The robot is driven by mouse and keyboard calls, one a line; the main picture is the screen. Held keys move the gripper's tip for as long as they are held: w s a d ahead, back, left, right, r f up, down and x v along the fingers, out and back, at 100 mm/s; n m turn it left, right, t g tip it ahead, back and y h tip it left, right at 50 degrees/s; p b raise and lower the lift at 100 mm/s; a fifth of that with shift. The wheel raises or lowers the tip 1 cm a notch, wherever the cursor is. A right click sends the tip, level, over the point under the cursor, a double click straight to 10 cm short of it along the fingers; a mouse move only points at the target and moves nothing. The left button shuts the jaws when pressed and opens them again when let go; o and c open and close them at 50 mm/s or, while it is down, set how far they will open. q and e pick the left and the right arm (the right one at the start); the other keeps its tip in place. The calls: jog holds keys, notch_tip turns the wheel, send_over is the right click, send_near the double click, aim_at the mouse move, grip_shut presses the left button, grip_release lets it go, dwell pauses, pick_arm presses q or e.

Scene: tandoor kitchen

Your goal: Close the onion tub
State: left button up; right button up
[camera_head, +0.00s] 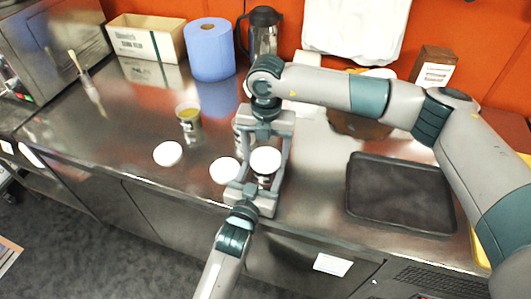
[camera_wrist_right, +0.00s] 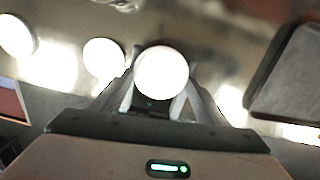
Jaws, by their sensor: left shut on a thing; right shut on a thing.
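A tub (camera_head: 263,180) with a dark label stands between my two grippers near the counter's front edge. A round white lid (camera_head: 265,160) is over its top; I cannot tell whether it is fully seated. My right gripper (camera_head: 267,156) reaches down from above, shut on the lid, which also shows between the fingers in the right wrist view (camera_wrist_right: 161,72). My left gripper (camera_head: 255,190) comes from the front and is shut on the tub, low down. The tub's contents are hidden, so I cannot confirm that it holds onion.
Two loose white lids (camera_head: 168,153) (camera_head: 224,170) lie to the left. An open tub with yellowish contents (camera_head: 189,120) stands behind them. Another tub (camera_head: 240,128) is partly hidden behind my right gripper. A dark tray (camera_head: 400,195) lies right. A blue roll (camera_head: 210,50) stands at the back.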

jog(key=shift+f, duration=0.3)
